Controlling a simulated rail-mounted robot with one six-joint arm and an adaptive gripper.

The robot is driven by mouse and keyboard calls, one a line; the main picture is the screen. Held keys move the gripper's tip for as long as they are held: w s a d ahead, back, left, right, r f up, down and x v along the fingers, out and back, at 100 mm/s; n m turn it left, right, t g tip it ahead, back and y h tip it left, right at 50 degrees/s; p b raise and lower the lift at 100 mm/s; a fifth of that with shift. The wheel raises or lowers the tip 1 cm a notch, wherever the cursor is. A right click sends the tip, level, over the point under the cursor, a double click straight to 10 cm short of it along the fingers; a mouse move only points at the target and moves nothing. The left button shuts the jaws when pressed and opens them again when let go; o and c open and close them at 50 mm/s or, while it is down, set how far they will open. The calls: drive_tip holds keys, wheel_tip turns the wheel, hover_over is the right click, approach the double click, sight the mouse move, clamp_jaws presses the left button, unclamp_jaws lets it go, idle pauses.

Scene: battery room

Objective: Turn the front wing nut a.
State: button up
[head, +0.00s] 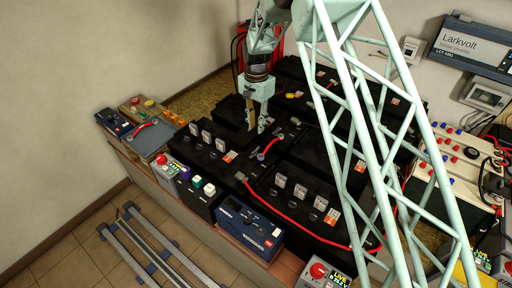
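My gripper (256,129) hangs from the pale green arm, pointing down over the black batteries (300,160) in the middle of the head view. Its two fingers look apart, with a dark gap and nothing visible between them. Small metal terminal fittings sit on the battery tops: one at the end of a short red cable (261,156), just below and right of the fingertips, and another at the end of a long red cable (240,177). They are too small to tell which is front wing nut a. Contact between the fingers and any fitting cannot be made out.
My lattice column crosses the right half and hides some batteries. A blue box (249,228), a meter with a red button (166,166) and a tray (150,138) stand along the front edge. A Larkvolt unit (468,45) hangs on the wall. Floor rails (150,245) lie lower left.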

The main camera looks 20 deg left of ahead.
sight(256, 149)
drive_tip(key=shift+f, duration=0.1)
idle(0.3)
drive_tip(key=shift+f, duration=6.8)
drive_tip(key=shift+c, duration=0.5)
clamp_jaws()
